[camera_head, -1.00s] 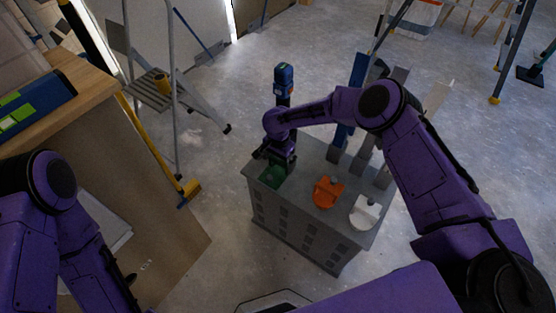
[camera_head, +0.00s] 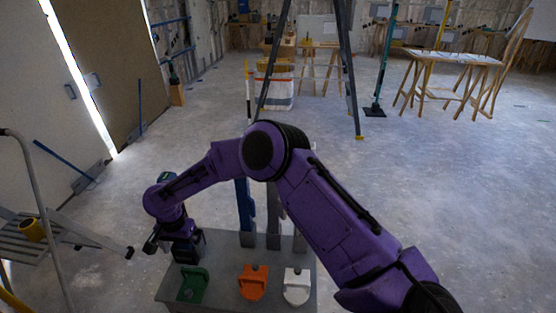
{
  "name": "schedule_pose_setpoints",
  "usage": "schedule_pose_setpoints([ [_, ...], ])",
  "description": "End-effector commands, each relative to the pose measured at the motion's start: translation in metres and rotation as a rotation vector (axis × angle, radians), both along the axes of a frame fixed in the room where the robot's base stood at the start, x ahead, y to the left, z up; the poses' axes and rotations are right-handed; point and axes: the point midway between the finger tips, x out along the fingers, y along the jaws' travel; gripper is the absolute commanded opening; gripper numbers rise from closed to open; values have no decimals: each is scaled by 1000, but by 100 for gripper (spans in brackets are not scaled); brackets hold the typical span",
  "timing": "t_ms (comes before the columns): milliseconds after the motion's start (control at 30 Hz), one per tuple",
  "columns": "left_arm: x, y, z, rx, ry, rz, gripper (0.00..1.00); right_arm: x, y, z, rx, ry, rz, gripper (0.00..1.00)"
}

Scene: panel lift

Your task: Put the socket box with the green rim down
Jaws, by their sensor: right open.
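A green piece (camera_head: 193,284) rests on the top of a grey cabinet (camera_head: 220,303), at the front left. I cannot make out whether it is the green-rimmed socket box or a holder; no other green rim shows clearly. My right gripper (camera_head: 178,256) is at the left end of the cabinet, just behind the green piece. It is open, but its fingers are dark and partly hidden by my wrist. I see no box held in it. My left gripper is out of view.
An orange piece (camera_head: 252,282) and a white piece (camera_head: 296,286) stand right of the green one. Upright blue and grey posts (camera_head: 245,212) rise behind them. A stepladder (camera_head: 30,232) stands at left.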

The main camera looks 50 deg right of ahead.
Motion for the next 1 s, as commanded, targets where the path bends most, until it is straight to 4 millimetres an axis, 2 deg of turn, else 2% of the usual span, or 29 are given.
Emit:
schedule_pose_setpoints([
  [67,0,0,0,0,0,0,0,-8,5,-11,20,8,15,100],
  [167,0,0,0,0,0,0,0,-42,25,-54,112,23,77,100],
  [200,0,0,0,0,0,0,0,-65,34,-78,162,23,106,100],
  [267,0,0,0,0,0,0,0,-105,44,-113,232,8,139,100],
  [333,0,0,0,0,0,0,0,-151,43,-147,275,-37,156,100],
  [400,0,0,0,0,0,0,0,-197,28,-171,260,-93,161,100],
  [467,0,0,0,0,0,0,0,-237,5,-185,200,-141,169,100],
  [500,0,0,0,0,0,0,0,-262,-14,-189,139,-169,179,100],
  [600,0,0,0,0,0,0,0,-315,-66,-184,-46,-214,220,100],
  [700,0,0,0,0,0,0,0,-350,-108,-167,-213,-225,272,100],
  [800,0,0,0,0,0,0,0,-367,-129,-155,-309,-224,308,100],
  [1000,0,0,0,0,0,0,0,-370,-133,-151,-335,-227,317,100],
])
